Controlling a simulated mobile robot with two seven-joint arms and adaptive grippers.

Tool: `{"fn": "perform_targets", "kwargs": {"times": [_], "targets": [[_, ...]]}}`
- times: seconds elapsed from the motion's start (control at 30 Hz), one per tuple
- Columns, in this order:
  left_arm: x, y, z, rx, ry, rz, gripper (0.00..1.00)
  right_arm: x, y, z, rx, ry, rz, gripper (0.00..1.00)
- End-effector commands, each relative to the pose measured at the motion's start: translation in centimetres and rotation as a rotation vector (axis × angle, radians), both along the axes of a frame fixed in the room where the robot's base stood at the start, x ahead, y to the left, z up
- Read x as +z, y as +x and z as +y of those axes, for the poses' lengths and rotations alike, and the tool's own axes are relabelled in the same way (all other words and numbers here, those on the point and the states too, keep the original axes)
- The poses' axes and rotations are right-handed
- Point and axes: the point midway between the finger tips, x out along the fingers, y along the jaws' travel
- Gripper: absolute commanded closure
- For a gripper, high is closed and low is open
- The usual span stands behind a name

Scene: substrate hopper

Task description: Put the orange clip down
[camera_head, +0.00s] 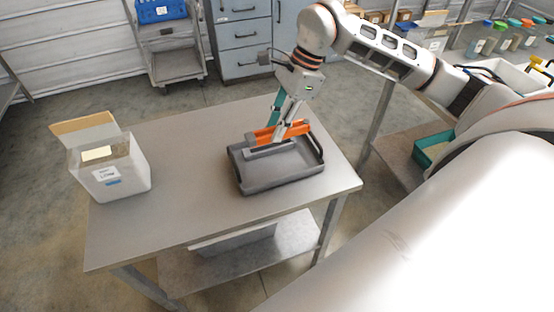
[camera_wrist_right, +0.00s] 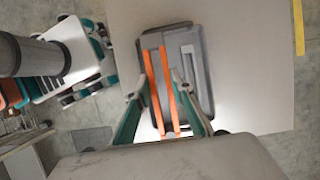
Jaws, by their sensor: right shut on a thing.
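The orange clip (camera_head: 298,129) shows as two long orange bars side by side, which also show in the right wrist view (camera_wrist_right: 154,92). My right gripper (camera_head: 278,134) reaches down from above and is shut on the clip; its fingers sit on the outer sides of the bars in the right wrist view (camera_wrist_right: 160,86). The clip is over the back part of a dark grey tray (camera_head: 284,179) on the table. I cannot tell whether the clip touches the tray. My left gripper is not in view.
The grey table (camera_head: 185,213) has free room left of the tray and in front. A white box (camera_head: 124,177) with an open cardboard flap stands at the table's left end. A light grey L-shaped piece (camera_wrist_right: 188,58) shows in the tray. A cart (camera_head: 178,66) and cabinet stand behind.

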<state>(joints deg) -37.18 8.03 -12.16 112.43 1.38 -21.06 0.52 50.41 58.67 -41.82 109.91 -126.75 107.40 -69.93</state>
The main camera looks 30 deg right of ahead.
Motion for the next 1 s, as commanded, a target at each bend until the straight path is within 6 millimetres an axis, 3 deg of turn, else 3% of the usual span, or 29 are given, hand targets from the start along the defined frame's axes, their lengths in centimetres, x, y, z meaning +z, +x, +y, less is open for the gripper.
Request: {"fn": "perform_targets", "kwargs": {"times": [0.1,0.3,0.63,0.83,1.0], "targets": [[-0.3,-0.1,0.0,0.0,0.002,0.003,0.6,-3.2,-0.1,0.1,0.0,0.001,0.006,0.97],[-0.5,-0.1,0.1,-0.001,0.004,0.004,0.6,-7.3,-0.1,0.0,-0.002,0.001,0.004,0.97],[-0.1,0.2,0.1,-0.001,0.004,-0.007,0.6,-9.9,0.0,0.0,-0.001,0.0,0.001,0.97],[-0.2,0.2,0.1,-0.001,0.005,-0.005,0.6,-12.5,0.0,0.0,-0.001,0.002,0.002,0.97],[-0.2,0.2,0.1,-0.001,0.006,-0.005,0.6,-12.8,0.0,0.0,-0.001,0.0,-0.002,0.97]]}}
